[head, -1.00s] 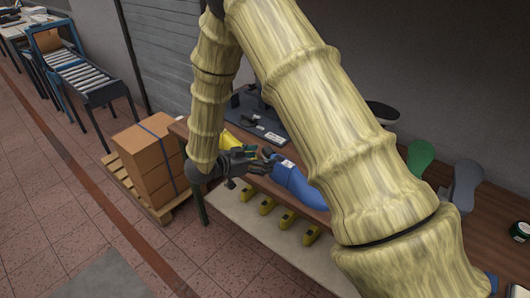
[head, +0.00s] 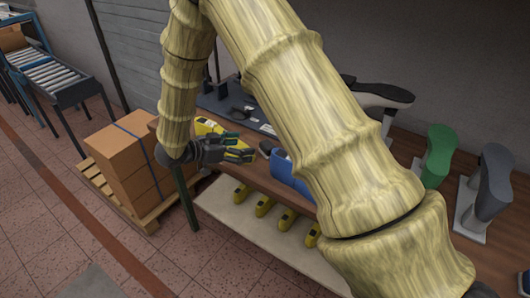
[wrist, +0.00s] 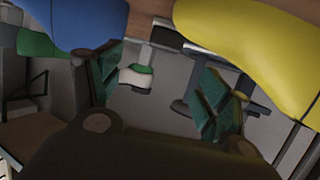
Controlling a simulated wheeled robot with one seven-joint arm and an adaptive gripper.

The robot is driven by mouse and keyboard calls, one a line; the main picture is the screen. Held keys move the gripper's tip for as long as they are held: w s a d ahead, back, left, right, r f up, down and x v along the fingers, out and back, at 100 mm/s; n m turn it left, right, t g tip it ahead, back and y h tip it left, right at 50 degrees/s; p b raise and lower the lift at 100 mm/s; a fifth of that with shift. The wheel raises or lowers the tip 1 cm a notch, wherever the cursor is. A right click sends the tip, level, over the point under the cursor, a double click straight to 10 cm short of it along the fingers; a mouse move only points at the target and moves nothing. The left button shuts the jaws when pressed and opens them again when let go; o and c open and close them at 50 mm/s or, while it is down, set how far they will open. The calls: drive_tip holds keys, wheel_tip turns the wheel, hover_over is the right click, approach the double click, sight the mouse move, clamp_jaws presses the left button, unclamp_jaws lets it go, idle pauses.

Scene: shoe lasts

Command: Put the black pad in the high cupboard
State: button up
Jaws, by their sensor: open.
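My gripper (head: 243,147) is open and empty at the front edge of the wooden bench (head: 262,178). It hangs beside a yellow shoe last (head: 208,126) and to the left of a blue last (head: 288,172). The wrist view shows its spread green-padded fingers (wrist: 160,88), with the blue last (wrist: 75,22) at upper left and the yellow last (wrist: 265,50) at upper right. I cannot clearly pick out the black pad; a dark flat surface (head: 217,104) lies on the bench, partly behind my arm. No high cupboard shows.
A green last (head: 438,152) and a grey last (head: 492,180) stand on the bench at right. Yellow items (head: 264,206) line the pale shelf (head: 230,222) below. Cardboard boxes (head: 122,168) on a pallet (head: 150,220) stand left. Floor at lower left is clear.

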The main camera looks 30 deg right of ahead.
sight(267, 144)
drive_tip(key=shift+p+x, duration=0.85)
drive_tip(key=shift+x, duration=2.25)
drive_tip(key=x, duration=0.1)
drive_tip(key=p+x, duration=0.1)
drive_tip(key=x, duration=0.2)
drive_tip(key=shift+w+f, duration=0.25)
drive_tip(key=shift+w, duration=0.05)
drive_tip(key=c, duration=1.2)
drive_tip(key=shift+r, duration=0.15)
